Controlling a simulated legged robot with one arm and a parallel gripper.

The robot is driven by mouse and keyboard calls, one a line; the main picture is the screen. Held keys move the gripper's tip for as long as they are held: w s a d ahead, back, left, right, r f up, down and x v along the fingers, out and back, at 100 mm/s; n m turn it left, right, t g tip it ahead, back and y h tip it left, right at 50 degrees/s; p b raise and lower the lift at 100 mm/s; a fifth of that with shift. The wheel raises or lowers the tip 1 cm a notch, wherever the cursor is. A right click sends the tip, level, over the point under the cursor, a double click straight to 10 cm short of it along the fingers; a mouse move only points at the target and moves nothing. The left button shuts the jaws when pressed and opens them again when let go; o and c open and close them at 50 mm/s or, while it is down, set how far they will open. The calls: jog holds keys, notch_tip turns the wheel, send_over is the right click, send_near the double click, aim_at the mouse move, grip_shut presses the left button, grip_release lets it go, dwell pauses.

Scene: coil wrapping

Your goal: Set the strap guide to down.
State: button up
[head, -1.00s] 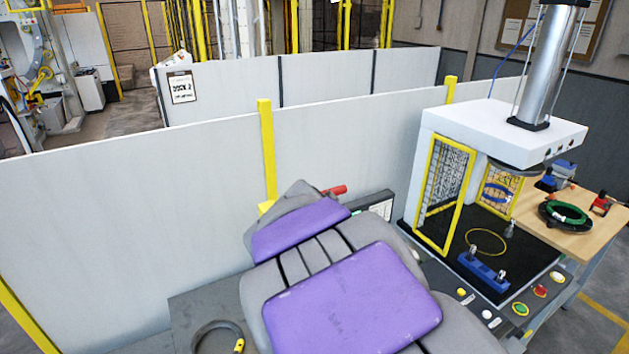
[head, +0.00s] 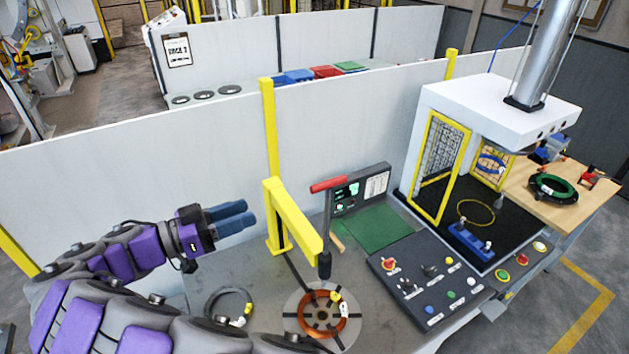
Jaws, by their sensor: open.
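A yellow arm (head: 300,222) on a short yellow post reaches out over the workbench; I take this to be part of the strap guide. At its far end stands a dark upright rod (head: 327,228) with a red handle (head: 328,184) at its top, so the handle looks raised. Below it a copper-coloured coil (head: 322,316) lies on a round slotted turntable (head: 294,318). My gripper (head: 244,216), with blue fingers, is open and empty. It is to the left of the yellow post, apart from the handle and pointing right.
A dark loop with a yellow tag (head: 230,308) lies left of the turntable. A control panel (head: 425,278) with buttons and switches is to the right, before a press with a yellow mesh guard (head: 438,168).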

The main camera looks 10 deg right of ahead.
aim_at(319, 184)
jog(key=b+x, duration=0.2)
jog(key=b, duration=0.3)
jog(key=shift+w+d+f+b, duration=0.1)
jog(key=shift+w+d+b, duration=0.05)
jog(key=shift+d+b, duration=0.2)
jog(key=shift+d+b, duration=0.2)
jog(key=shift+b, duration=0.5)
jog(key=p+x, duration=0.1)
jog(key=x, duration=1.3)
jog(key=shift+w+d, duration=0.15)
jog(key=shift+d, duration=0.15)
jog(key=shift+c, duration=0.3)
grip_shut()
